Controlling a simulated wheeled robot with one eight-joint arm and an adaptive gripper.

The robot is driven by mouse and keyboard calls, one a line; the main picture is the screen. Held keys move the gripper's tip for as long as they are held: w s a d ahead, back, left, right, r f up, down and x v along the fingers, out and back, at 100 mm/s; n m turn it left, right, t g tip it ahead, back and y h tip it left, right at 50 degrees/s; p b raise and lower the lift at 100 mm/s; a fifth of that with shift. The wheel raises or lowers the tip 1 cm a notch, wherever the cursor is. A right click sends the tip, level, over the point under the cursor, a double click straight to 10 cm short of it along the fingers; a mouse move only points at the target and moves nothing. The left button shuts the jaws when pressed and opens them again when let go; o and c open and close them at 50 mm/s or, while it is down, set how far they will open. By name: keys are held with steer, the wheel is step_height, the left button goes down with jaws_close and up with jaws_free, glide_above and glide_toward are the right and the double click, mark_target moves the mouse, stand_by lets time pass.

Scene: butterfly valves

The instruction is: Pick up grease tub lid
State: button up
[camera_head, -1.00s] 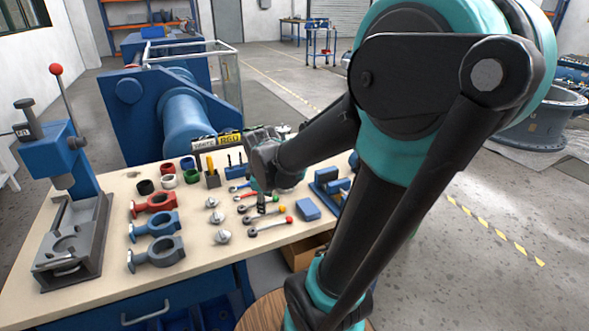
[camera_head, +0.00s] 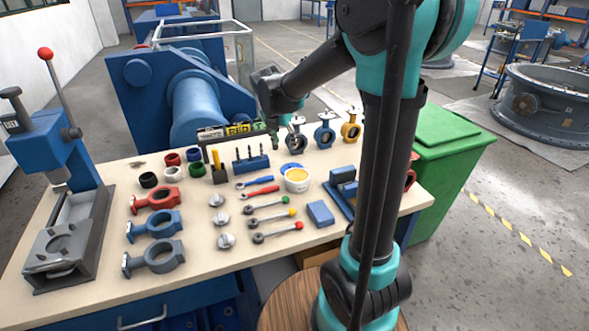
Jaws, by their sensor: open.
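A white grease tub (camera_head: 297,184) with yellow grease showing in its open top stands on the bench. A blue disc, apparently the grease tub lid (camera_head: 290,166), lies right behind it, partly hidden by the tub. My gripper (camera_head: 275,141) hangs above the back of the bench, to the left of and behind the lid, and is apart from it. It is open; its fingers look small and dark, and nothing shows between them.
Valves with blue and yellow bodies (camera_head: 325,133) stand at the bench's back right. A blue tool block (camera_head: 251,164) is left of the tub. Levers with coloured knobs (camera_head: 270,214) lie in front. A green bin (camera_head: 446,155) stands to the right.

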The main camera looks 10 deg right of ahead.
glide_above(292, 165)
steer(key=s+a, duration=0.2)
steer(key=f, duration=0.7)
steer(key=shift+w+d+f, duration=0.15)
steer(key=shift+d+f, duration=0.05)
steer(key=shift+f, duration=0.15)
steer(key=shift+s+x, duration=0.1)
steer(key=shift+x, duration=1.3)
steer(key=shift+s+x, duration=0.15)
steer(key=shift+x, duration=1.2)
steer(key=shift+d, duration=0.1)
steer(key=c, duration=1)
